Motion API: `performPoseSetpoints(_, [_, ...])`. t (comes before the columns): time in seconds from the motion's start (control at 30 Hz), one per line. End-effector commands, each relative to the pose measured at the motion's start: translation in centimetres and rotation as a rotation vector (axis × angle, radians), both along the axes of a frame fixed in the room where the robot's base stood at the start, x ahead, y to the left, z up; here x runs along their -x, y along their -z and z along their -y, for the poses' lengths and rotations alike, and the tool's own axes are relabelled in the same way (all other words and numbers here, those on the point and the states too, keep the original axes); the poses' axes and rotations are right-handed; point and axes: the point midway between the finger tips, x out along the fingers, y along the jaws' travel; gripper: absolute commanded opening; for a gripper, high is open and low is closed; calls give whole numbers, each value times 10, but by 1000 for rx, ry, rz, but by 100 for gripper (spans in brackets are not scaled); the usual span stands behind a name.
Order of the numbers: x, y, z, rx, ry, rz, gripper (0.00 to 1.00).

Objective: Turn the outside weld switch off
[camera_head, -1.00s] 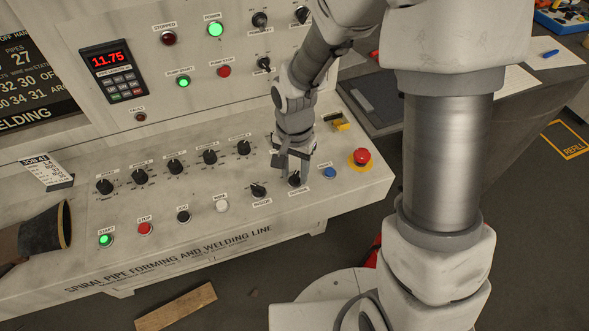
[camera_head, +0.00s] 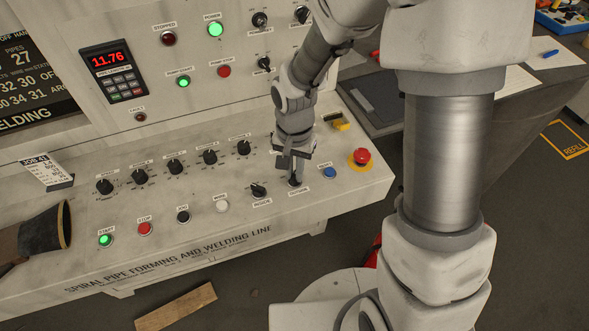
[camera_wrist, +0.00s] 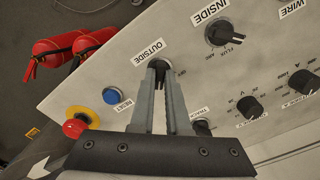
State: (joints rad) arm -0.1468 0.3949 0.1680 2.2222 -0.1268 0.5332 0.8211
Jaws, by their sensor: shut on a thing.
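The outside weld switch (camera_wrist: 159,64) is a black rotary knob beside the "OUTSIDE" label on the sloped panel. My gripper (camera_wrist: 161,76) has its two grey fingers close together on either side of this knob, shut on it. The fingers hide much of the knob, so its pointer position cannot be read. In the head view, my gripper (camera_head: 294,174) points down onto the switch (camera_head: 296,182), near the right end of the front knob row.
The inside knob (camera_wrist: 219,32) is beside it. The blue reset button (camera_head: 329,172) and red emergency stop (camera_head: 361,157) are close on the right. A yellow-black object (camera_head: 338,122) lies behind. More knobs stand left.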

Motion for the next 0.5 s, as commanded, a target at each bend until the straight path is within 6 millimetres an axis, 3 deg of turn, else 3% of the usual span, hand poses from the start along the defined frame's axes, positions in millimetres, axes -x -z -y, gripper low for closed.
performPoseSetpoints(0.5, [0,-1,0,0,-450,0,0])
